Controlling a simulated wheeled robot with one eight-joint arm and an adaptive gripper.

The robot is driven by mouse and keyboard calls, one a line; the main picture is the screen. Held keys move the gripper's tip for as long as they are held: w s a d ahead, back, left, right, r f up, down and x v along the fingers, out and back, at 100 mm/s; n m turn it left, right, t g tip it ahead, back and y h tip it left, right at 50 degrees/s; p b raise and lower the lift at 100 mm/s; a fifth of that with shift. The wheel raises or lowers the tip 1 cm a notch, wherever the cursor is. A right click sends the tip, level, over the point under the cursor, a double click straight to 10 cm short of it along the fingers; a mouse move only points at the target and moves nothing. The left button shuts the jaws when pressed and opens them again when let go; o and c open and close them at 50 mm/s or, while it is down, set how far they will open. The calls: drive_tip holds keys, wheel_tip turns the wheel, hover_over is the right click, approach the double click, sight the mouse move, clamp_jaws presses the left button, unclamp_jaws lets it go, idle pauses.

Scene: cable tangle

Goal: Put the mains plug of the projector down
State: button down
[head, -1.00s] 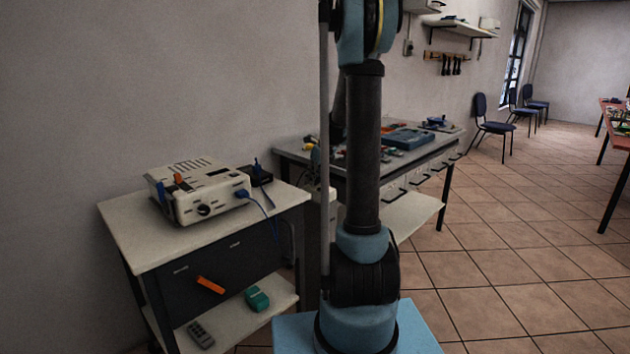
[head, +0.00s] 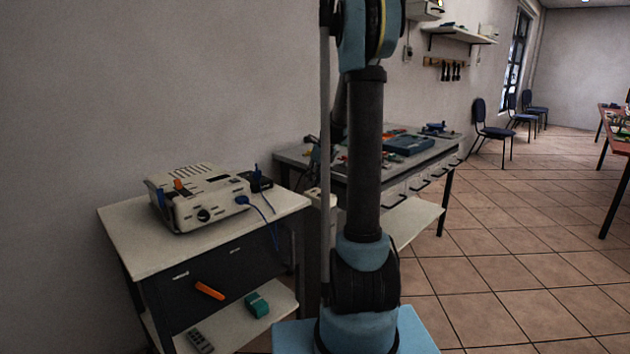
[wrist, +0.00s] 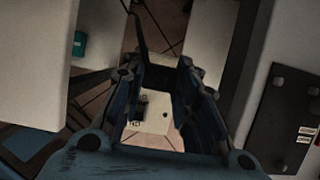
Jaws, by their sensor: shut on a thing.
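The cream projector (head: 200,198) stands on the white-topped trolley (head: 135,235) at the left. A blue connector (head: 242,200) sits at its right side, and a blue cable (head: 275,236) runs from there over the trolley's edge. My arm hides much of this area in the head view.
A pale box (head: 313,198) stands between the trolley and the grey workbench (head: 290,155).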

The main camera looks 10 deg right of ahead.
drive_tip(key=c, duration=2.2)
unclamp_jaws()
clamp_jaws()
drive_tip(key=shift+a, duration=0.1)
drive_tip(key=s+a+r+n, duration=0.2)
drive_tip(key=s+a+r, duration=0.5)
drive_tip(key=a, duration=0.3)
wheel_tip(320, 180, up, 4)
drive_tip(key=n+g+y, duration=0.1)
drive_tip(key=n, duration=0.2)
hover_over(267, 203)
drive_tip(key=s+d, duration=0.1)
drive_tip(key=d, duration=0.1)
drive_tip(key=shift+a+f, duration=0.1)
drive_tip(key=shift+f, duration=4.65)
drive_tip(key=o, duration=1)
unclamp_jaws()
drive_tip(key=shift+c, duration=0.2)
